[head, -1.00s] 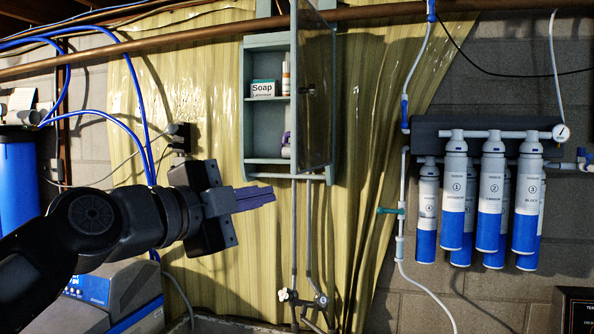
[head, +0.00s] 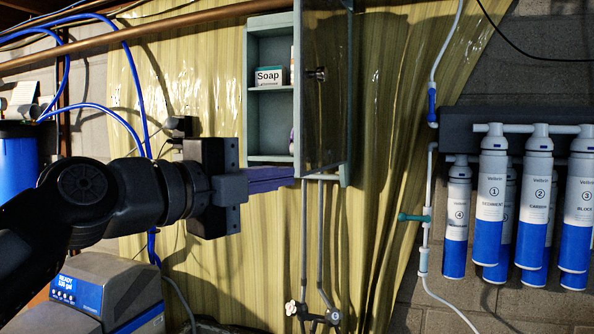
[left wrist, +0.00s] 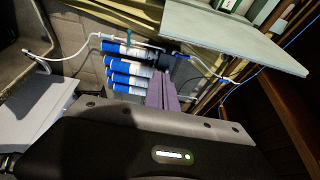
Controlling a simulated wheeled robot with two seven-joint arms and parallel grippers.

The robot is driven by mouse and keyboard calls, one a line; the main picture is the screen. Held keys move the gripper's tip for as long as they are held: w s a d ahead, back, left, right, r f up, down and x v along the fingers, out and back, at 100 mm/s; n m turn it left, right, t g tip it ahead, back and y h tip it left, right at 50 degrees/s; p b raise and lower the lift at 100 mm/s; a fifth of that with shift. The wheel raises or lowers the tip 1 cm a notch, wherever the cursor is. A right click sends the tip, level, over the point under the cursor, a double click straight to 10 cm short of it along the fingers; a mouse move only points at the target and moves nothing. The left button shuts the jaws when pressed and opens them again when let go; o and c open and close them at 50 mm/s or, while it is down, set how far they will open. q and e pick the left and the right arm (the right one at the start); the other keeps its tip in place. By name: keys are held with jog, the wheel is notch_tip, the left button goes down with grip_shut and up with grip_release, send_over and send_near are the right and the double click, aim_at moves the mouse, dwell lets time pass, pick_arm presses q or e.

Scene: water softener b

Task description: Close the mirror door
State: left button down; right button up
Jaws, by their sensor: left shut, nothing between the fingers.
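The mirror door (head: 325,85) of the grey-blue wall cabinet (head: 270,157) stands open, swung out toward me on the cabinet's right side. A round knob (head: 318,73) sits on it. Soap and another item show on the shelves inside. My left gripper (head: 290,178) is shut and empty, its purple fingers pointing right at the height of the cabinet's bottom edge, near the door's lower corner. I cannot tell whether it touches. In the left wrist view the shut fingers (left wrist: 163,92) show below a pale board (left wrist: 235,38), which seems to be the cabinet's underside. My right gripper is not in view.
Pipes with valves (head: 312,310) run down below the cabinet. Several blue and white filter canisters (head: 490,200) hang on the right wall. A grey water softener (head: 105,290) stands at lower left. A copper pipe (head: 150,47) crosses above.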

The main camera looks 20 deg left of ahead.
aim_at(298, 170)
pick_arm(q)
jog(key=w+p, duration=0.1)
jog(key=w, duration=0.2)
jog(key=w+p, duration=0.2)
jog(key=w, duration=0.1)
jog(key=w+d+p, duration=0.1)
jog(key=w+p, duration=0.1)
jog(key=w, duration=0.1)
jog(key=shift+w+d, duration=0.1)
jog(key=shift+w, duration=0.15)
jog(key=shift+a, duration=0.35)
